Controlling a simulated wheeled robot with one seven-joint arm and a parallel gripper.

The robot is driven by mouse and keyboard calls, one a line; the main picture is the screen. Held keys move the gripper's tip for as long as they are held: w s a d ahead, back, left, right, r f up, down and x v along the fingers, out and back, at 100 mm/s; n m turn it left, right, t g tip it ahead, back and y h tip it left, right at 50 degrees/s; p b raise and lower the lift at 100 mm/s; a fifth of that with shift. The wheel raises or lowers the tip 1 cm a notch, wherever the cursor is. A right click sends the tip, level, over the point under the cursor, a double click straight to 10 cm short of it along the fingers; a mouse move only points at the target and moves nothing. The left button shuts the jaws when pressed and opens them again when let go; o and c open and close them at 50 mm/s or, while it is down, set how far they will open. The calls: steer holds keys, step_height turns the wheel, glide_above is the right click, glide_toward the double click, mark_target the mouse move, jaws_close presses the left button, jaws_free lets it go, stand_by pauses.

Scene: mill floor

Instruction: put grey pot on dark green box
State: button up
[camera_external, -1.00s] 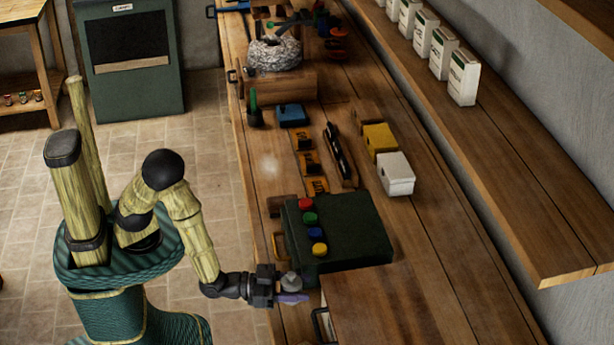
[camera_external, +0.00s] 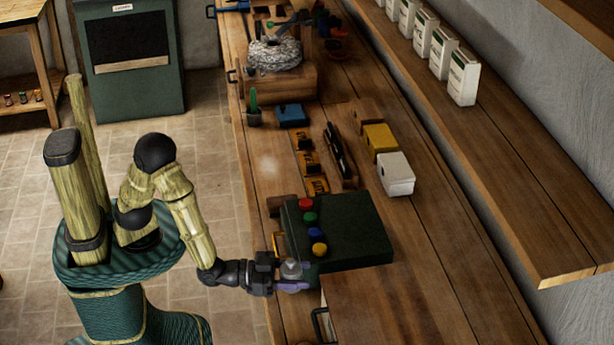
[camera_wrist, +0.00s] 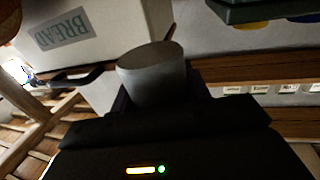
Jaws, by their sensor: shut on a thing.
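The grey pot (camera_external: 291,268) is held at the end of my arm in the external view. My gripper (camera_external: 288,281) is shut on it, beside the near left corner of the dark green box. In the wrist view the pot (camera_wrist: 150,68) shows as a plain grey cylinder between the dark fingers (camera_wrist: 160,98). The dark green box (camera_external: 350,232) lies on the wooden bench, with red, green, blue and yellow buttons along its left side. Its broad top is bare. In the wrist view a dark green edge (camera_wrist: 260,12) with yellow and blue knobs shows at the upper right.
A white box (camera_external: 396,174), a yellow box (camera_external: 380,140) and a blue box (camera_external: 292,114) stand farther back. A small potted cactus (camera_external: 253,110) is by the left edge. A bin marked BREAD (camera_wrist: 65,35) shows in the wrist view.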

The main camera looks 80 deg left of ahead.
steer(key=shift+r, duration=0.15)
step_height(320, 180, up, 16)
steer(key=w+a+r+m+g+h+p, duration=0.1)
steer(key=w+a+r+m+h+p, duration=0.2)
steer(key=w, duration=0.5)
steer(key=w+a+r+m+g+h+p, duration=0.1)
steer(key=w+a+r+g+h+p, duration=0.25)
steer(key=w, duration=0.55)
steer(key=w+a+f+m+g+h+p, duration=0.1)
steer(key=a+f+m+g+h+p, duration=0.25)
steer(key=a, duration=0.55)
steer(key=w+a+f+m+g+h+p, duration=0.1)
steer(key=a+f+m+h+p, duration=0.2)
steer(key=a+p, duration=0.45)
steer(key=shift+n+y, duration=0.25)
steer(key=shift+y, duration=0.25)
steer(key=f+b, duration=0.1)
steer(key=f, duration=0.2)
steer(key=a+f+b, duration=0.1)
steer(key=f, duration=0.1)
steer(key=shift+w+f, duration=0.1)
steer(key=shift+f, duration=0.3)
steer(key=shift+f, duration=0.1)
